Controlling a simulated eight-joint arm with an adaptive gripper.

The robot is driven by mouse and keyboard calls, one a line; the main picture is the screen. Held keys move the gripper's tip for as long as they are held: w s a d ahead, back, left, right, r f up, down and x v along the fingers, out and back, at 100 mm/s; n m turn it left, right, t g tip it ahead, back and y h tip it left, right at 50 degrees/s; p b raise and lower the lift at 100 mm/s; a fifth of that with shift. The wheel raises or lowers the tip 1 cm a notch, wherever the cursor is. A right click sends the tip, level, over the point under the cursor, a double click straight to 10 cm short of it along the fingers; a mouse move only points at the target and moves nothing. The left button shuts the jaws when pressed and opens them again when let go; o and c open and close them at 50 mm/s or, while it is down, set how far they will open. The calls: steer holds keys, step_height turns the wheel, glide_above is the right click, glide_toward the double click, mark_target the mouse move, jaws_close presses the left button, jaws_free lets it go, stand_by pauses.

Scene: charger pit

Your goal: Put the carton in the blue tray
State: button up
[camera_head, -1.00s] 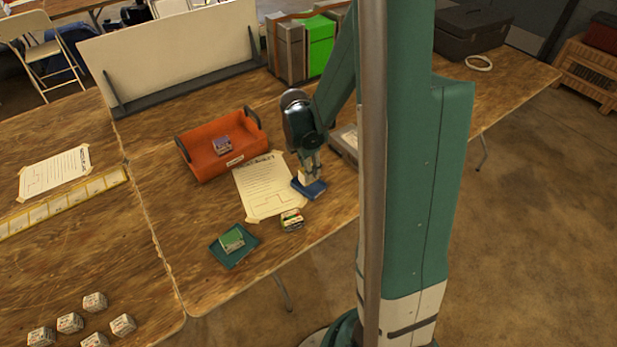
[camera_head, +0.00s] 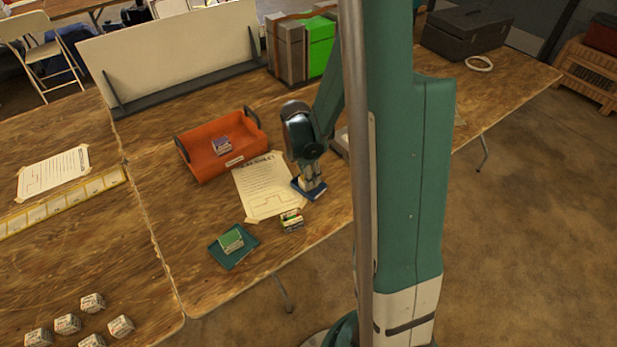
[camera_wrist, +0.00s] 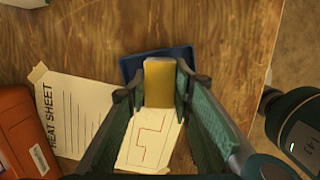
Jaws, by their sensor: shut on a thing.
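The carton (camera_wrist: 159,82) is a tan-yellow block between my fingertips in the wrist view. My gripper (camera_head: 310,180) is shut on it, one finger on each side. The blue tray (camera_head: 316,194) is small and dark blue and lies on the wooden table at the right edge of the paper sheet. In the wrist view, the tray (camera_wrist: 132,68) shows behind the carton, which overlaps it. In the head view my fingers come down over the tray and mostly hide the carton. I cannot tell whether the carton touches the tray floor.
A small striped box (camera_head: 292,220) stands in front of the blue tray. A teal tray (camera_head: 244,255) with a green box is nearer the front edge. An orange bin (camera_head: 190,165) holding a purple box is left of my gripper. The paper sheet (camera_head: 262,190) lies flat between.

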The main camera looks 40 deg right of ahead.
steer(key=shift+f, duration=0.15)
steer(key=o, duration=0.8)
steer(key=shift+r, duration=0.2)
steer(key=shift+a+r+p, duration=0.3)
steer(key=shift+r+p, duration=0.15)
steer(key=shift+r, duration=1.55)
steer(key=shift+a+r+p, duration=0.3)
steer(key=shift+r+p, duration=0.1)
steer(key=shift+r, duration=1.55)
steer(key=shift+a+r+p, duration=0.3)
steer(key=shift+r+p, duration=0.15)
steer(key=shift+r, duration=1.55)
